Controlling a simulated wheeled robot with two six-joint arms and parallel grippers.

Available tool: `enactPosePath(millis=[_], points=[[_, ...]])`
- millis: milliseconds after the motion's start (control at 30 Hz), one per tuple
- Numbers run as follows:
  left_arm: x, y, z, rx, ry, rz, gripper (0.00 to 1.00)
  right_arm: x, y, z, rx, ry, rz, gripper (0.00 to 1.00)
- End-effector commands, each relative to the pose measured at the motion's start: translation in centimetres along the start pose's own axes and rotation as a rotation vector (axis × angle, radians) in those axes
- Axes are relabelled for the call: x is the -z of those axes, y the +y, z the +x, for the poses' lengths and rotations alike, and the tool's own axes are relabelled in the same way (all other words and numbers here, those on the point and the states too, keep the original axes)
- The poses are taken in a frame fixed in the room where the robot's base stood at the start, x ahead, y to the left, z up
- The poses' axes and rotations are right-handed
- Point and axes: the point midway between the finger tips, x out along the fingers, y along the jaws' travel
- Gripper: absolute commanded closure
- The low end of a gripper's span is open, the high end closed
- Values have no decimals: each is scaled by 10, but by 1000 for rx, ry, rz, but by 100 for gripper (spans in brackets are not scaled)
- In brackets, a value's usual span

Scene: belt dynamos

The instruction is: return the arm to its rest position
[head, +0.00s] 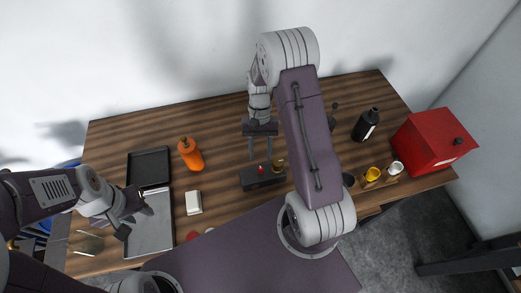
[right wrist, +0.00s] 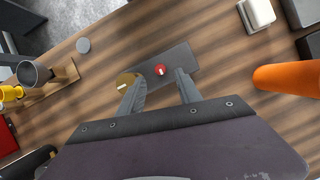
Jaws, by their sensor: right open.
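My right gripper (head: 261,158) hangs from the arm that crosses the middle of the head view. Its fingers point down, apart and empty, above a dark block (head: 255,184) with a red knob (head: 261,169) and a brass-coloured round part (head: 278,164). In the right wrist view the gripper (right wrist: 160,90) is open. The block (right wrist: 181,60), red knob (right wrist: 159,70) and brass part (right wrist: 124,80) show beyond its fingertips. My left gripper (head: 137,221) is at the left, over a grey metal tray (head: 150,246), with its fingers apart and nothing visible between them.
A black tray (head: 148,166), orange bottle (head: 190,153) and white block (head: 194,202) stand on the wooden table at the left. A black bottle (head: 366,124), red box (head: 434,139) and rack with yellow cup (head: 372,174) and white cup (head: 396,168) stand at the right.

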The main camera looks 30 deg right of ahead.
Motion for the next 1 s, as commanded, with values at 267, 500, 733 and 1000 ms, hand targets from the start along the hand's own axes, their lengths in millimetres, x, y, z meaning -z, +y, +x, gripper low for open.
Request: enactPosePath(millis=[267, 500, 733, 1000], points=[[-1, 0, 8, 0, 0, 0, 64, 0, 0, -32, 1, 0, 2, 59], [-1, 0, 7, 0, 0, 0, 64, 0, 0, -33, 0, -1, 2, 59], [-1, 0, 7, 0, 0, 0, 64, 0, 0, -33, 0, -1, 1, 59], [-6, -1, 58, 0, 0, 0, 64, -32, -24, -33, -14, 155, -136, 59]])
